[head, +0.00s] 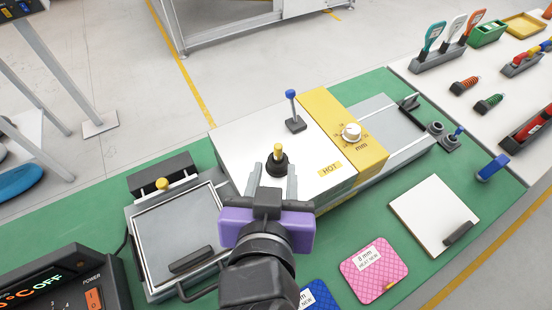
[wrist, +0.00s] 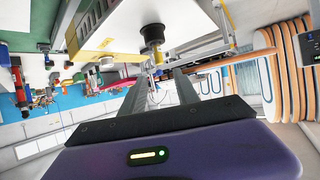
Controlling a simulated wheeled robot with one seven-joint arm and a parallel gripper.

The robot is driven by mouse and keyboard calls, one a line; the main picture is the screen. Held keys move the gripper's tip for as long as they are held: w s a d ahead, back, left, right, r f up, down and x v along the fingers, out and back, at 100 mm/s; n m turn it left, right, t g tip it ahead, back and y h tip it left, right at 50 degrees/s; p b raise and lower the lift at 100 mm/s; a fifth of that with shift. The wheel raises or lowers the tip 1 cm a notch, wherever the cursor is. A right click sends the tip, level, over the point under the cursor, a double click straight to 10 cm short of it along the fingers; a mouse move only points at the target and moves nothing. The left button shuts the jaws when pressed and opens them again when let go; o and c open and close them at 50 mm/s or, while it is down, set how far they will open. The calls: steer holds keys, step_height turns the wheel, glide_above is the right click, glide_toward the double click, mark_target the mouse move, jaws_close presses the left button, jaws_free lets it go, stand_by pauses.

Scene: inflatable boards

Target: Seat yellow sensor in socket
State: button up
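A yellow-tipped piece (head: 278,150) stands upright in a round black base (head: 278,168) on the white top of the heater box. I take it for the yellow sensor. In the wrist view its yellow tip (wrist: 158,58) points down the picture from the black base (wrist: 152,34). My gripper (head: 274,172) is open, its two fingers on either side of the piece in the head view. In the wrist view (wrist: 160,72) the piece lies between and beyond the fingertips, and I see no contact. Dark round sockets (head: 437,127) sit at the right end of the bench.
A blue-topped lever (head: 291,97) stands behind the sensor. The yellow panel with a dial (head: 351,132) is to its right. A framed plate (head: 178,238) with a yellow knob (head: 162,184) lies left. A white board (head: 433,215) and pink pad (head: 374,268) lie on the green bench at right.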

steer(key=shift+v, duration=0.9)
steer(key=s+d+f+n+y, duration=0.2)
steer(key=s+d+f+n, duration=0.15)
steer(key=d+f, duration=0.95)
steer(key=s+d+r+m+t+h, duration=0.1)
steer(key=s+d, duration=0.3)
steer(key=s, duration=0.4)
steer(key=s+d+m+t+h, duration=0.1)
steer(key=s+d+m, duration=0.1)
steer(key=s+d, duration=0.3)
steer(key=v, duration=0.4)
steer(key=shift+d+f, duration=0.2)
steer(key=shift+d, duration=0.05)
steer(key=shift+s+f+m, duration=0.1)
steer(key=shift+m, duration=0.15)
